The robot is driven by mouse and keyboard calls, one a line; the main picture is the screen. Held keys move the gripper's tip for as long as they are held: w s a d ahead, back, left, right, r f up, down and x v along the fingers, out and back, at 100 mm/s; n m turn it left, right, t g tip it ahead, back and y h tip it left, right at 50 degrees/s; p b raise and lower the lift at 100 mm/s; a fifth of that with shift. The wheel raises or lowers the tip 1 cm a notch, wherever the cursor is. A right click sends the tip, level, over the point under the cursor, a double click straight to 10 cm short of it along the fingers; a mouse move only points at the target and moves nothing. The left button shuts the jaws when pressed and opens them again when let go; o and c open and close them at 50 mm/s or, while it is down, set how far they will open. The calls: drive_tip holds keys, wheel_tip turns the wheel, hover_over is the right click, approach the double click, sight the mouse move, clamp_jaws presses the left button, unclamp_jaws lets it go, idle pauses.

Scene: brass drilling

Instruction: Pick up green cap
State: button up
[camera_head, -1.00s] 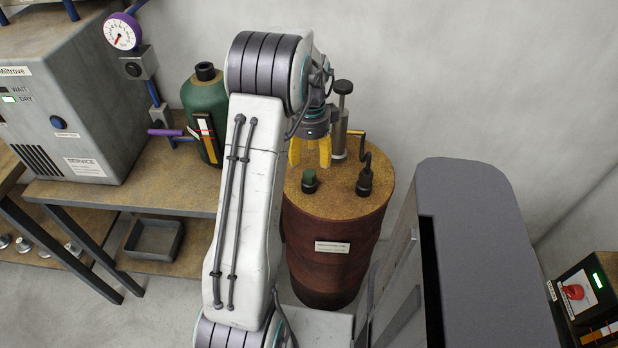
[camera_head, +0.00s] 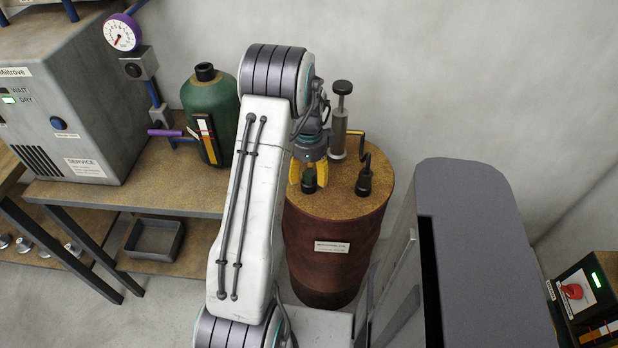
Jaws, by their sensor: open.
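The green cap (camera_head: 309,174) sits on a dark fitting on top of the rust-brown drum (camera_head: 336,210). My gripper (camera_head: 308,178) has yellow fingers and is open. It is low over the drum top, with one finger to the left of the cap and the other at its right and behind. I cannot tell whether the fingers touch the cap. My arm hides part of the drum's left side.
A dark fitting with a bent pipe (camera_head: 365,178) stands right of the cap, and a hand pump (camera_head: 340,125) stands behind. A green bottle (camera_head: 206,115) is on the bench (camera_head: 120,195) at left. A grey cabinet (camera_head: 470,230) stands right of the drum.

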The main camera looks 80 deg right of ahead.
clamp_jaws()
idle(0.6)
